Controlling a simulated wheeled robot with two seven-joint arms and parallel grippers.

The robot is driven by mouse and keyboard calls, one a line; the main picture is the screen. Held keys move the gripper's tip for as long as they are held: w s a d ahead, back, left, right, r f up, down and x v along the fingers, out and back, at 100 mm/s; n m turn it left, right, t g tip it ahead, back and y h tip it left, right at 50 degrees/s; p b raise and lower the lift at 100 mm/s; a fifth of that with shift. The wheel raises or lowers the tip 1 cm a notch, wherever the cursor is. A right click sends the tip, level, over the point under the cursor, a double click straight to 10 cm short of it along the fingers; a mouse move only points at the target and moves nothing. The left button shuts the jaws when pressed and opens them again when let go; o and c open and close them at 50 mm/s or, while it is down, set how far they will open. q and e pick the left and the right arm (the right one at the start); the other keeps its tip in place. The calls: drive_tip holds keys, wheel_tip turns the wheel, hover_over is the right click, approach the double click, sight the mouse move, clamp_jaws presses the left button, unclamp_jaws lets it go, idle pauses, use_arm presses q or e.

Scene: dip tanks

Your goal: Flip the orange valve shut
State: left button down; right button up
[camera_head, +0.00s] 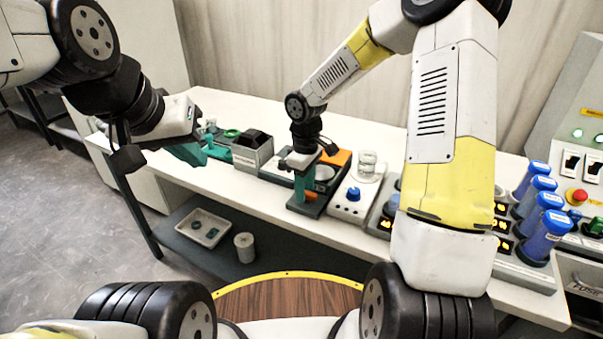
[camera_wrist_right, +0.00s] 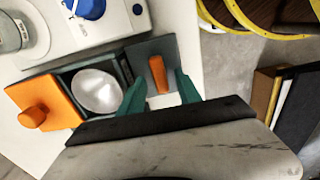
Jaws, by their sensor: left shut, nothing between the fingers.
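The orange valve (camera_wrist_right: 158,74) shows in the right wrist view as a short orange bar on a dark grey plate, beside a box with a round silvery bowl. It also shows as a small orange piece (camera_head: 311,196) in the head view, partly hidden by my right gripper. My right gripper (camera_wrist_right: 162,92) is open, its teal fingers apart on either side of the valve's near end; I cannot tell whether they touch it. It also shows in the head view (camera_head: 302,195). My left gripper (camera_head: 192,154) is shut and empty, over the table's left end.
An orange lid with a knob (camera_wrist_right: 32,115) lies beside the bowl. A white unit with a blue knob (camera_head: 352,196) stands to the right. Several blue-capped tubes (camera_head: 545,235) stand at the right end. A grey box (camera_head: 252,153) stands left of the bowl.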

wheel_tip(320, 180, up, 7)
drive_tip(key=shift+f, duration=0.1)
drive_tip(key=shift+r, duration=0.5)
drive_tip(key=shift+r, duration=0.15)
drive_tip(key=s+d+r+m+t+y, duration=0.1)
drive_tip(key=s+d+r+m+t, duration=0.2)
drive_tip(key=s+r, duration=0.5)
drive_tip(key=s+d+r+m+t+y, duration=0.1)
drive_tip(key=s+d+r+m+t, duration=0.2)
drive_tip(key=s+d+r+m, duration=0.2)
drive_tip(key=s+r+m, duration=0.3)
drive_tip(key=s, duration=0.3)
drive_tip(key=shift+s+d+r, duration=0.15)
drive_tip(key=shift+s, duration=0.25)
